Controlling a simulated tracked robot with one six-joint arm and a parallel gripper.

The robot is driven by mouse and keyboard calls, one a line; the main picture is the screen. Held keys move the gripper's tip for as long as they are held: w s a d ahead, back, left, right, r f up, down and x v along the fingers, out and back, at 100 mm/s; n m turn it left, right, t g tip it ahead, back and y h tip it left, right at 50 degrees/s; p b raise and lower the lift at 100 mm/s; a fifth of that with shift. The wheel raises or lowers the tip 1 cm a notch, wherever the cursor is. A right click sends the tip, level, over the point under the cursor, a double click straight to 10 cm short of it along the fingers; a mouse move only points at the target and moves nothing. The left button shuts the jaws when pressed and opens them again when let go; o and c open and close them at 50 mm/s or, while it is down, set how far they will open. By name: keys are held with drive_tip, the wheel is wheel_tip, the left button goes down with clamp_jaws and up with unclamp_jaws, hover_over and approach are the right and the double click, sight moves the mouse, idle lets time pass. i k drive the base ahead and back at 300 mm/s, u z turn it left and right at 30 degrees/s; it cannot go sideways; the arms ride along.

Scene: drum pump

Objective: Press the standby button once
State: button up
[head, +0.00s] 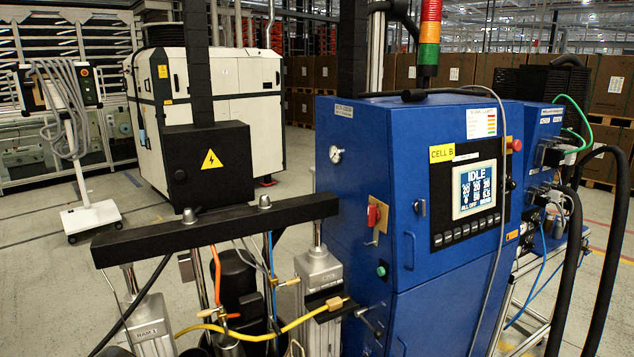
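A blue cabinet (370,130) stands at the centre right. Its black panel has a lit screen (474,189) that reads "IDLE", with a row of small dark buttons (466,231) below it. A yellow label "CELL B" (441,153) sits above the screen. A green button (381,271) is low on the cabinet's left face, below a red rotary switch (375,215). A red knob (516,145) is at the panel's upper right. The button labels are too small to read, so I cannot tell which is standby. My gripper is not in view.
A black crossbar (215,228) on two cylinders, with hoses, stands in front at left. A grey cable hangs across the panel's right side. Thick black hoses (607,250) stand at right. A white wheeled stand (90,215) is at far left. Some floor behind is clear.

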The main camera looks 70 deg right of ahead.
sight(456, 232)
drive_tip(key=z, duration=0.1)
drive_tip(key=k, duration=0.5)
drive_tip(key=z, duration=4.05)
